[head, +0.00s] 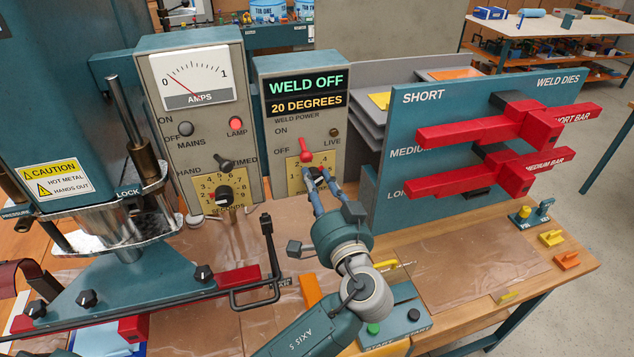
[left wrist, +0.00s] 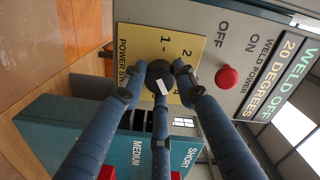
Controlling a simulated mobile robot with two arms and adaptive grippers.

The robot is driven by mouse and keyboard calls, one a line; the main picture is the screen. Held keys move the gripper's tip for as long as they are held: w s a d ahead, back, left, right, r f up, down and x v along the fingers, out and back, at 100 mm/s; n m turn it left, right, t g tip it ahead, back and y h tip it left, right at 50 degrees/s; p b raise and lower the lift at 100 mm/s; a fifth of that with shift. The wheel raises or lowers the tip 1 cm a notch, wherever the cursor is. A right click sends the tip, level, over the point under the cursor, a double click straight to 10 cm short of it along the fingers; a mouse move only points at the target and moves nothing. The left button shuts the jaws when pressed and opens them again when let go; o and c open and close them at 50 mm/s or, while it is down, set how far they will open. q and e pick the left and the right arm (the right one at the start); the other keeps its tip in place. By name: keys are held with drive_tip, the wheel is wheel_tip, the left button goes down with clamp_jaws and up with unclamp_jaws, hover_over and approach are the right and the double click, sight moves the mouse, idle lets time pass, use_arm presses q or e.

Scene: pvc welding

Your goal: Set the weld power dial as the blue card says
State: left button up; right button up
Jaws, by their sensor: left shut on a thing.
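The weld power dial (left wrist: 158,72) is a dark round knob with a white mark, on a yellow numbered plate (head: 294,178) low on the grey weld power box (head: 272,124). My left gripper (head: 314,182) is shut on it, its blue fingers around the knob, also in the left wrist view (left wrist: 160,80). I cannot tell which number the mark faces; fingers hide part of the scale. A pale blue sheet (head: 100,341) lies at the lower left, partly covered; I cannot read it or tell if it is the blue card. My right gripper is not in view.
The box display (head: 306,92) reads WELD OFF, 20 DEGREES, with a red switch (head: 305,157) below. The amps box (head: 195,110) stands left. The teal weld dies rack (head: 400,190) with red bars stands close right of my left arm. A black handle (head: 267,240) stands left of it.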

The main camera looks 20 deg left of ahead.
use_arm(q)
drive_tip(key=n+b, duration=0.2)
drive_tip(key=b, duration=0.3)
drive_tip(key=shift+d+f, duration=0.1)
drive_tip(key=shift+f, duration=0.1)
drive_tip(key=shift+r+n+b, duration=0.15)
drive_tip(key=shift+n+b, duration=0.25)
drive_tip(key=shift+r, duration=0.35)
